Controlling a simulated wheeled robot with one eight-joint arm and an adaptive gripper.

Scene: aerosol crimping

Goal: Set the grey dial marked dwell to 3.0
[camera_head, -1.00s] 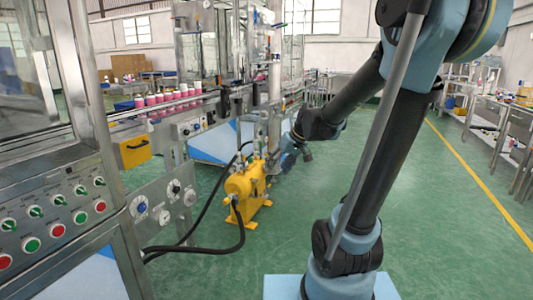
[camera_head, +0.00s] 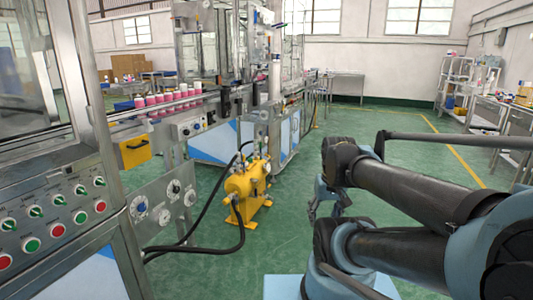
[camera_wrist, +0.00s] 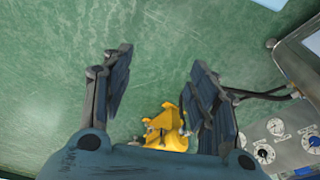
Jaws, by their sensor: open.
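Several round dials with white scales sit on the metal side panel (camera_head: 150,192) at the left in the head view. They include a lower-left dial (camera_head: 140,206), a dark-knobbed upper dial (camera_head: 175,187) and a right dial (camera_head: 190,198). Their lettering and pointer readings are too small to read, so I cannot tell which is marked dwell. In the wrist view, dials (camera_wrist: 275,126) show at the right edge, beyond the right finger. My gripper (camera_wrist: 158,68) is open and empty over green floor. In the head view my gripper (camera_head: 325,207) hangs low, well right of the panel.
A yellow pump (camera_head: 246,188) with black hoses (camera_head: 200,246) stands on the floor between the panel and my gripper. A button console (camera_head: 55,215) is at the left. A conveyor line (camera_head: 190,105) runs behind. The floor at the right is open.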

